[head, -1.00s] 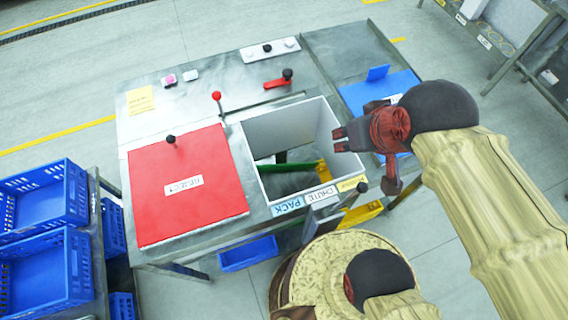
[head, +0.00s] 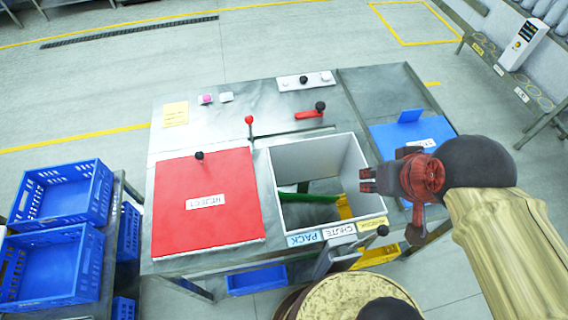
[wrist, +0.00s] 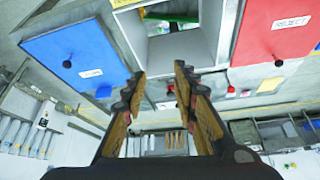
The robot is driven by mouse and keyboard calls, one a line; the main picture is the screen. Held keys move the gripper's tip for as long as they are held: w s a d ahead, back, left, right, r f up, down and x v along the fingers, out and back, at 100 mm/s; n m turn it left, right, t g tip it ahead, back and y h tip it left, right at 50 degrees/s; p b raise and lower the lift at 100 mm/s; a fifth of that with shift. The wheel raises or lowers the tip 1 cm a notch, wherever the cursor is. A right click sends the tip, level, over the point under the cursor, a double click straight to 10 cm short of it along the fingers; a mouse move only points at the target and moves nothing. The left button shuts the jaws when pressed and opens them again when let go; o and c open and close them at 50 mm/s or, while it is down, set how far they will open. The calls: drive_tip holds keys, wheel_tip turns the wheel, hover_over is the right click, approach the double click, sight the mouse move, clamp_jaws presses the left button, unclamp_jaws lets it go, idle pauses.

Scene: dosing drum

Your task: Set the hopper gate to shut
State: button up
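No part in view is plainly labelled as the hopper gate. A red flat handle with a black knob (head: 310,112) lies on the steel top behind the square opening. A red-balled lever (head: 249,121) stands by a slot to its left. The square grey-walled opening (head: 280,160) has green and yellow parts inside. Another black knob (head: 383,230) is at its front right corner, beside the PACK and CHUTE labels (head: 338,232). My gripper (head: 366,180) is at the right wall of the opening, fingers pointing left. In the wrist view my gripper (wrist: 158,72) is open and empty.
A red REJECT lid (head: 215,220) with a black knob is left of the opening. A blue panel (head: 412,138) is to the right, behind my gripper. Blue crates (head: 62,190) stand at the left. A small control strip (head: 306,81) is at the back edge.

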drive_tip(key=w+a+r+n+p, duration=0.2)
drive_tip(key=w+r, duration=0.1)
drive_tip(key=w, duration=0.2)
drive_tip(key=n+g+p, duration=0.6)
drive_tip(key=n+p, duration=0.9)
drive_tip(key=n, duration=0.1)
hover_over(252, 133)
drive_tip(key=f, duration=2)
drive_tip(key=shift+w+a+f, duration=0.1)
drive_tip(key=shift+w+f, duration=0.15)
drive_tip(key=shift+w, duration=0.05)
wheel_tip(252, 133, down, 12)
drive_tip(key=shift+f+p, duration=0.2)
drive_tip(key=shift+p, duration=0.25)
drive_tip(key=shift+c, duration=0.6)
clamp_jaws()
